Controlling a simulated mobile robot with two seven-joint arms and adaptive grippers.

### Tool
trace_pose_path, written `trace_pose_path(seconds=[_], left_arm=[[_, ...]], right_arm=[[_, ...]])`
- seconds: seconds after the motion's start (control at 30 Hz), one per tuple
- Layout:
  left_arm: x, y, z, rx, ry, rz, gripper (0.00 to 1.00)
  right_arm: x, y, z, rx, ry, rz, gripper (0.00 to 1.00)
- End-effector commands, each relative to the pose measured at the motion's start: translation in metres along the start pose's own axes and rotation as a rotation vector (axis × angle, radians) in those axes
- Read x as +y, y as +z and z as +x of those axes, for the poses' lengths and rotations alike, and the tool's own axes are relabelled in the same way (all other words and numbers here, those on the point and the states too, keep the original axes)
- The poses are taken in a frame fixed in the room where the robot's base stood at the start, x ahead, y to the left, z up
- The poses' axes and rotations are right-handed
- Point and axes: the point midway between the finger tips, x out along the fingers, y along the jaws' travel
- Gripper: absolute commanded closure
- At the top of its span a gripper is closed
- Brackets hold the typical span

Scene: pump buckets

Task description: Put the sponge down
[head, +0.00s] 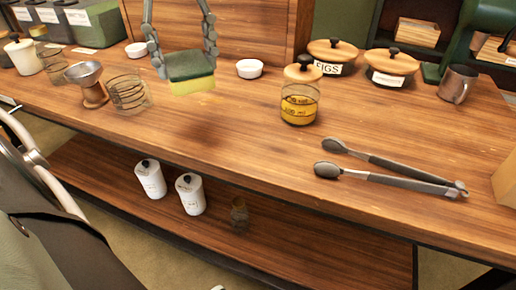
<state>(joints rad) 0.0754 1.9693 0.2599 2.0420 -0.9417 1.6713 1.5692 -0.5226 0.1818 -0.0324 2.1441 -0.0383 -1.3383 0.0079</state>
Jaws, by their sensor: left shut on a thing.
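The sponge (192,72) has a dark green top and a yellow underside. My left gripper (184,58) reaches down from the top of the head view and is shut on the sponge, with one finger at each side. The sponge is held above the wooden counter (215,150), and a soft shadow shows on the wood below it. My right gripper is not in view.
A glass jar (299,100) with yellow contents and tongs (390,173) are to the right. White canisters (190,193) stand on the lower shelf. The counter's front middle is clear.

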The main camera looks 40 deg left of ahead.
Motion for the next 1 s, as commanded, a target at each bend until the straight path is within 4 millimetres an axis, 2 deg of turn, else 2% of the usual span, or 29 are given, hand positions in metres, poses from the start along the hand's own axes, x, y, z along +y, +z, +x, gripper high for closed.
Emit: trace_pose_path(seconds=[0.17, 0.4, 0.6, 0.73, 1.0], left_arm=[[-0.015, -0.018, 0.018, 0.002, 0.009, 0.005, 0.73], [-0.052, -0.055, 0.057, 0.0, 0.011, 0.005, 0.73], [-0.072, -0.075, 0.076, 0.001, 0.005, 0.002, 0.73], [-0.076, -0.078, 0.083, 0.002, 0.002, 0.002, 0.73], [-0.076, -0.074, 0.117, 0.003, 0.002, -0.001, 0.73]], right_arm=[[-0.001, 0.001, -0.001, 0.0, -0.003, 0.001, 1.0], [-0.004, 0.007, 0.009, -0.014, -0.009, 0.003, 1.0], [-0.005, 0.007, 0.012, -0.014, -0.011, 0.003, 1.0], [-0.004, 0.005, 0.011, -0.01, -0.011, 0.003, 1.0], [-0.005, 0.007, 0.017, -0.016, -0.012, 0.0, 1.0]])
